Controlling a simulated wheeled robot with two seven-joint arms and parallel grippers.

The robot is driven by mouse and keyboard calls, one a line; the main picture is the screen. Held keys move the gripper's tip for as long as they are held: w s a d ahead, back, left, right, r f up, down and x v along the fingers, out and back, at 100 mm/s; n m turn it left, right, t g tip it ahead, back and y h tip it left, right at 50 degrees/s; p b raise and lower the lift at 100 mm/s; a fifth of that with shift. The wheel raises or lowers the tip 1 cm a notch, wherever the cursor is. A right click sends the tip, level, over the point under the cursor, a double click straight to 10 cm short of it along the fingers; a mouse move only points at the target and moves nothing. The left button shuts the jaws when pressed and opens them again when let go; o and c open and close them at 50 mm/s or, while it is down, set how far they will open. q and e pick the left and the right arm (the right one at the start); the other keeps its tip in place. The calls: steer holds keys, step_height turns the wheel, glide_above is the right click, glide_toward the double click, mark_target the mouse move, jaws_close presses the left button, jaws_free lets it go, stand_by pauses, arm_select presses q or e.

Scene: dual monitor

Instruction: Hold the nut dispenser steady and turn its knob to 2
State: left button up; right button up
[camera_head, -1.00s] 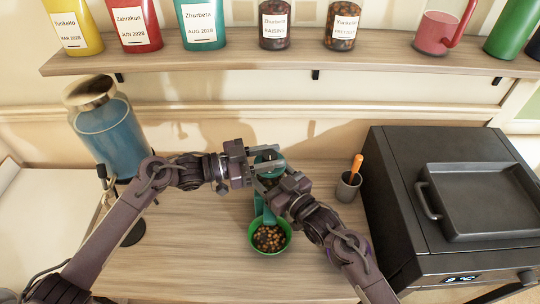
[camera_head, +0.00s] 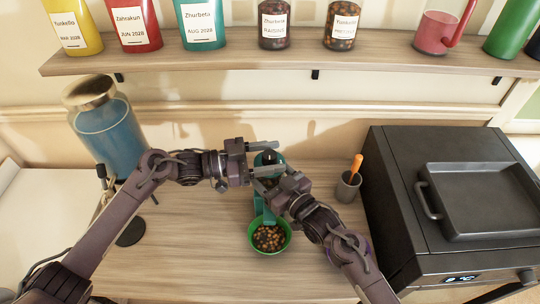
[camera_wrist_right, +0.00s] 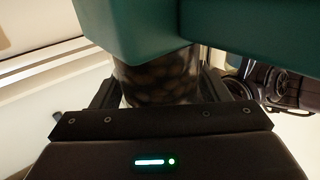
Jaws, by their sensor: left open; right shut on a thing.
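The teal nut dispenser (camera_head: 258,207) stands on the wooden counter, partly hidden behind both my grippers. A green bowl (camera_head: 284,248) with nuts sits at its front. My right gripper (camera_head: 268,186) is shut on the dispenser; the right wrist view shows its fingers on both sides of the clear, nut-filled part (camera_wrist_right: 158,88) below the teal housing (camera_wrist_right: 140,35). My left gripper (camera_head: 262,159) is open at the dispenser's top, its fingers on either side of the upper part. The knob and its number marks cannot be made out.
A grey cup (camera_head: 348,187) with an orange-handled tool stands right of the dispenser, beside a black appliance (camera_head: 400,165) with a tray on top. A blue jar (camera_head: 110,140) stands at left. A shelf (camera_head: 220,62) with containers runs above.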

arm_select(q)
steer(key=shift+a, duration=0.15)
steer(key=s+a, duration=0.2)
steer(key=a, duration=0.9)
steer(key=shift+a, duration=0.25)
steer(key=shift+s, duration=0.1)
arm_select(e)
steer(key=o, duration=1.7)
steer(key=shift+o, duration=0.2)
